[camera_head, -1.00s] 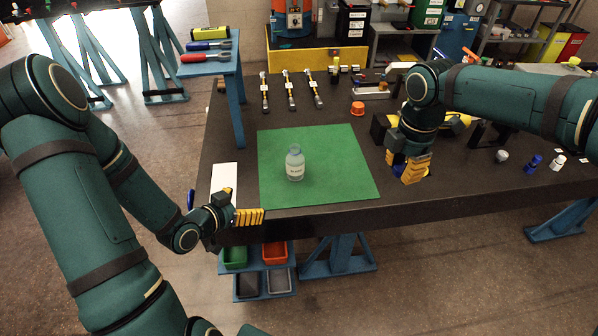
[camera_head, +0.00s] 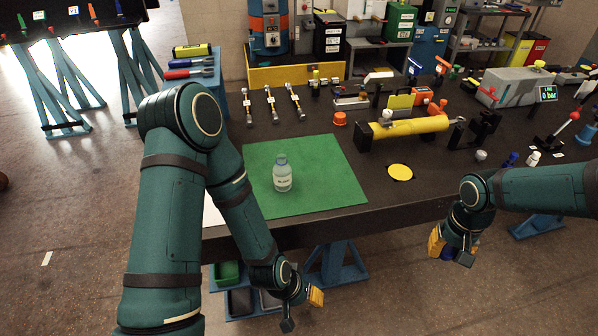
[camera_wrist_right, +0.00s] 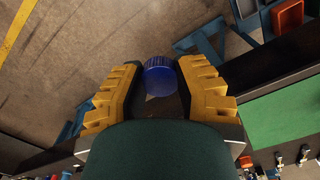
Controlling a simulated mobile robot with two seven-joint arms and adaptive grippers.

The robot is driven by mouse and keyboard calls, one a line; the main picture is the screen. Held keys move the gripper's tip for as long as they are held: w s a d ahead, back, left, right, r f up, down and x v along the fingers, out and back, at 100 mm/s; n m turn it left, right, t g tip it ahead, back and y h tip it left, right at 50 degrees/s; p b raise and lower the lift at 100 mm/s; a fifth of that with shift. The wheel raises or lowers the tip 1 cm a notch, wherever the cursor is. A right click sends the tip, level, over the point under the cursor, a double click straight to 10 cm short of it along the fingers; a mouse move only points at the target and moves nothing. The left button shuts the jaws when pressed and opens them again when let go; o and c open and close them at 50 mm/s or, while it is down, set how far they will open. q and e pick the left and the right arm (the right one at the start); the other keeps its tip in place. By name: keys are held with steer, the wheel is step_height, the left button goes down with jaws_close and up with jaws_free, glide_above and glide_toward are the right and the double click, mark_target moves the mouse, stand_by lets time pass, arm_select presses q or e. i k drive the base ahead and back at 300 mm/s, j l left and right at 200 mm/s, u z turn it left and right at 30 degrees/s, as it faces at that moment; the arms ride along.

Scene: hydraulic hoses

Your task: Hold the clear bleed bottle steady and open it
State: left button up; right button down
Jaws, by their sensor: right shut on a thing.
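The clear bleed bottle (camera_head: 282,178), with a white label, stands upright on the green mat (camera_head: 335,185). Its top looks bluish grey; I cannot tell whether a cap is on it. My right gripper (camera_head: 451,250) is off the table's front edge, to the right of the bottle and well apart from it. In the right wrist view, its yellow fingers are shut on a blue ribbed cap (camera_wrist_right: 160,76). My left gripper (camera_head: 302,311) is low in front of the table, below the mat, with its fingers apart and nothing seen between them.
Bins (camera_head: 228,272) sit under the table edge. The mat around the bottle is clear.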

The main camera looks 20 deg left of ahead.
mark_target(282, 171)
steer(key=u, duration=2.3)
steer(key=l, duration=0.8)
steer(key=k+l+u, duration=0.1)
steer(key=l, duration=0.75)
steer(key=i, duration=0.45)
